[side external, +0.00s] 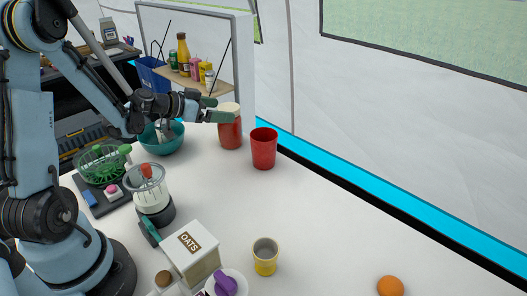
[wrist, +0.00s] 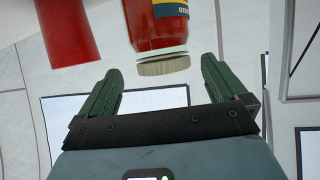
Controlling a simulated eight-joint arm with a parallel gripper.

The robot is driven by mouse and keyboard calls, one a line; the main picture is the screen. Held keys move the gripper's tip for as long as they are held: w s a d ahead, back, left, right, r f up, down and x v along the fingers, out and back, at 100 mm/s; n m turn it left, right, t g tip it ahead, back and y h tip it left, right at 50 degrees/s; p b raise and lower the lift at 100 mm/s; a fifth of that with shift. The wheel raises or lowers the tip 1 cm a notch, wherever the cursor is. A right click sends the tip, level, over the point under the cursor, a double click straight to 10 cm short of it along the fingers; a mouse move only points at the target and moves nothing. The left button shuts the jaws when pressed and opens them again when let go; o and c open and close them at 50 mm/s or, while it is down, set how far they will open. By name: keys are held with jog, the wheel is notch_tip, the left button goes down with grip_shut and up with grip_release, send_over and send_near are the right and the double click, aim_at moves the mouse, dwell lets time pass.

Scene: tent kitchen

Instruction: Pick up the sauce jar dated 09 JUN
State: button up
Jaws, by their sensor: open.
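A red sauce jar with a cream lid (side external: 230,132) stands upright on the white counter near the tent wall. It also shows in the wrist view (wrist: 157,28), lid towards my gripper, with part of a dark blue and yellow label. The label's print is cut off at the frame edge, so I cannot read the date. My gripper (wrist: 160,66) is open, with one green finger on each side of the lid and visible gaps to both. In the side view my gripper (side external: 218,109) is at the jar's upper part, and its fingers partly hide the jar.
A red cup (side external: 263,150) stands just right of the jar. A teal bowl (side external: 162,144) is left of it. A shelf (side external: 190,78) with several bottles stands behind. A blender (side external: 151,195), an oats box (side external: 190,254) and a yellow-grey cup (side external: 265,257) are nearer the front.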

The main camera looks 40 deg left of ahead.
jog(key=shift+x, duration=3.05)
jog(key=shift+w+a+r, duration=0.1)
jog(key=shift+a, duration=0.1)
grip_shut()
